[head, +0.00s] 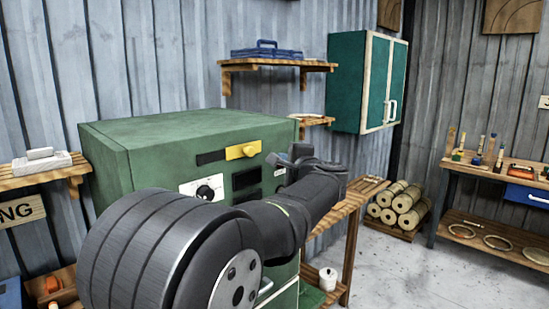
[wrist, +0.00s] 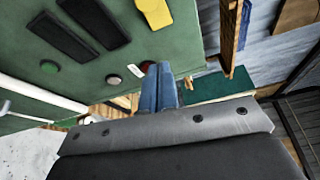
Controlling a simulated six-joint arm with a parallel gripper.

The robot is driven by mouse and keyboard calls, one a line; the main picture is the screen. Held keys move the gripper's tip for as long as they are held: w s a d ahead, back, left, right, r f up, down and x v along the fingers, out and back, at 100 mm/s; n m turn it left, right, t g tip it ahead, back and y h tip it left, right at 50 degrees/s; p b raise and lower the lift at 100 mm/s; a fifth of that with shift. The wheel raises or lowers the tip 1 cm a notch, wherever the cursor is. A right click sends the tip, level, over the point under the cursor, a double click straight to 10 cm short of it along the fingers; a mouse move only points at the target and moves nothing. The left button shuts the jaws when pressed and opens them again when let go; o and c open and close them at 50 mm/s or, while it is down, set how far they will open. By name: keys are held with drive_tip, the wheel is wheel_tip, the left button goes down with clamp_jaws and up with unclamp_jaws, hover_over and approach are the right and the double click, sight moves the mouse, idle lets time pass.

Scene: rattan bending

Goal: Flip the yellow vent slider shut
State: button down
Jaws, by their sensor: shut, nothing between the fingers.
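The yellow vent slider (head: 243,151) is on the upper front of the green machine (head: 150,165), at the right end of a black strip (head: 211,157). In the wrist view, the yellow slider (wrist: 155,12) is at the top edge, partly cut off, beside a black strip (wrist: 94,21). My gripper (wrist: 158,70) has its two blue fingers together and empty. It points toward the machine front, apart from the slider. In the head view, my gripper (head: 280,161) is right of and slightly below the slider, its fingertips hard to make out.
A white dial panel (head: 203,188) and a dark window (head: 247,179) sit below the slider. A wooden shelf (head: 275,63) and teal cabinet (head: 345,85) hang on the wall behind.

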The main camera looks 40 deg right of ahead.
drive_tip(key=x, duration=0.2)
drive_tip(key=a+x, duration=0.1)
drive_tip(key=x, duration=0.5)
drive_tip(key=shift+w+a+r, duration=0.25)
drive_tip(key=shift+w+a, duration=0.15)
drive_tip(key=shift+a, duration=0.95)
approach(230, 156)
drive_tip(key=x, duration=0.4)
drive_tip(key=shift+w, duration=0.35)
